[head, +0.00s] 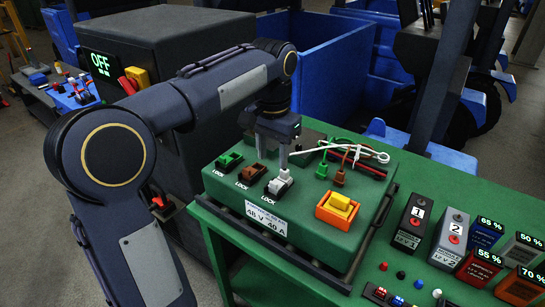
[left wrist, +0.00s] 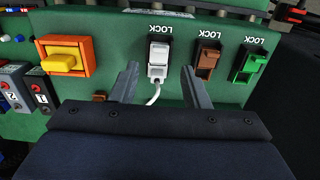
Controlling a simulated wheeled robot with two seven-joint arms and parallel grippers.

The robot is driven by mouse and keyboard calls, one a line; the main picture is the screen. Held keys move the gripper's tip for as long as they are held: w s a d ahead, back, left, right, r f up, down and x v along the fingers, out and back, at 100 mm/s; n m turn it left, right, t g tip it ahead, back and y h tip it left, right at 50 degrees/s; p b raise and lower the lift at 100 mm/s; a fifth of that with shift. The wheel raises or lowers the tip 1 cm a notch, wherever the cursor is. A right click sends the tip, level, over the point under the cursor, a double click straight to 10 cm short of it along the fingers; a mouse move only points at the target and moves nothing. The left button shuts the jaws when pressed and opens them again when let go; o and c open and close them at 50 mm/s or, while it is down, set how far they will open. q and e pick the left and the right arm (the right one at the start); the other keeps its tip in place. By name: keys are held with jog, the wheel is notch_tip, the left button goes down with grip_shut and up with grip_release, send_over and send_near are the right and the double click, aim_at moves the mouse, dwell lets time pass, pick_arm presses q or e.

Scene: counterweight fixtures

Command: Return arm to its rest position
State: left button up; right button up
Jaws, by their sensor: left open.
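My left gripper (head: 272,152) is above the green charger box (head: 235,196) in the head view, pointing down. In the left wrist view its two fingers (left wrist: 160,84) are apart with nothing between their tips. A white plug (head: 279,183) sits in the socket marked LOCK, just below the fingers; it also shows in the left wrist view (left wrist: 158,56) with a white cable. I cannot tell whether a finger touches it. A brown plug (head: 252,173) and a green plug (head: 229,160) sit in a row beside it. My right gripper is not seen.
An orange and yellow switch (head: 338,209) is on the box's right part. Red, black, green and white leads (head: 352,155) lie behind it. Labelled battery blocks (head: 449,238) stand on the green table at right. A dark cabinet showing OFF (head: 150,45) stands at left.

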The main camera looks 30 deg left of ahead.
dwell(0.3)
pick_arm(q)
jog(key=s+d+f+n+t+h+p, duration=0.1)
jog(key=s+d+f+t+h, duration=0.1)
jog(key=s, duration=0.8)
jog(key=s+d+f+n+t+h+p, duration=0.1)
jog(key=s+d+f+t, duration=0.2)
jog(key=s, duration=0.8)
notch_tip(320, 180, down, 3)
jog(key=d, duration=0.2)
jog(key=shift+d+n+t+h, duration=0.3)
jog(key=shift+n+h, duration=0.1)
